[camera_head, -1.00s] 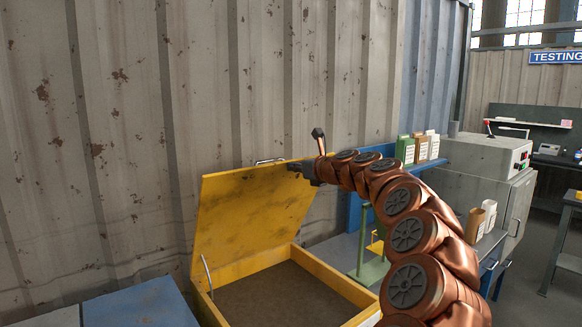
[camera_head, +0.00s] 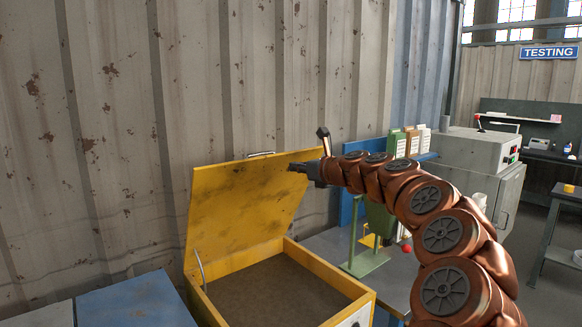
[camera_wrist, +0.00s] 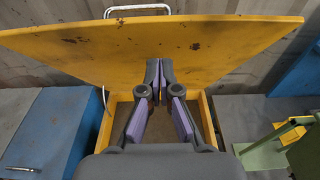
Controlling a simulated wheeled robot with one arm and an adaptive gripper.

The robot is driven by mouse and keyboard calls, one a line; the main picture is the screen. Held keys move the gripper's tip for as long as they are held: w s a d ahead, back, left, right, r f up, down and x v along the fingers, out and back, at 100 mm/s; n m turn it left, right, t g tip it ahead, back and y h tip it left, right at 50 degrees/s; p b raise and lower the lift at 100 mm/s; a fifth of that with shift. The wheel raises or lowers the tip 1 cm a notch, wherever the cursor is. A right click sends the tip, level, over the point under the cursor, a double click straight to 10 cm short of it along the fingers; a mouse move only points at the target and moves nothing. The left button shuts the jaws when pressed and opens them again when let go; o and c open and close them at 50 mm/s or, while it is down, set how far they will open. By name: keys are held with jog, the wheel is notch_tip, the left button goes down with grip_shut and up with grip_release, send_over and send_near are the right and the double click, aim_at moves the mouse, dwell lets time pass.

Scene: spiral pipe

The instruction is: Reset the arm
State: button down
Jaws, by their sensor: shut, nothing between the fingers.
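My gripper (camera_head: 298,167) is at the end of my copper-coloured arm, in front of the raised lid of the yellow box in the head view. In the wrist view my gripper (camera_wrist: 158,68) points toward the lid, with its fingertips together and nothing between them. The yellow box (camera_head: 335,275) stands open, its lid (camera_head: 235,205) tilted up toward the wall. A metal handle (camera_head: 261,154) sits on the lid's top edge and also shows in the wrist view (camera_wrist: 137,10). The box's dark floor looks empty where it is visible.
A blue surface (camera_head: 135,303) lies left of the box. A green stand (camera_head: 375,262) is right of it, partly behind my arm. Green and tan binders (camera_head: 405,142) and a grey machine (camera_head: 475,150) stand farther right. A corrugated metal wall (camera_head: 110,120) rises behind.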

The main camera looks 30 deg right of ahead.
jog(key=a+r+b+v, duration=0.1)
jog(key=v, duration=0.7)
jog(key=s+a+f+n+g+y, duration=0.1)
jog(key=a+f+n+g+y, duration=0.15)
jog(key=a+n, duration=0.45)
jog(key=s+a+f+n+g+y, duration=0.1)
jog(key=a+f+n+g, duration=0.15)
jog(key=a, duration=0.85)
jog(key=s+a+f+n+g, duration=0.3)
jog(key=s+a+f+n, duration=0.45)
jog(key=a, duration=0.35)
jog(key=s+a+f+n+g+h, duration=0.1)
jog(key=s+a+f+n+g, duration=0.2)
jog(key=s+f+n, duration=0.4)
jog(key=s+a+f+n+g+h, duration=0.1)
jog(key=s+a+f+n+g, duration=0.15)
jog(key=s+f, duration=0.45)
jog(key=s+d+f+n+g+h, duration=0.1)
jog(key=s+d+f+n+g, duration=0.1)
jog(key=s, duration=0.6)
jog(key=s+d+f+n+g+h, duration=0.2)
jog(key=s+n, duration=0.4)
jog(key=s, duration=0.3)
notch_tip(320, 180, down, 2)
jog(key=shift+d+f, duration=0.2)
jog(key=shift+d, duration=0.5)
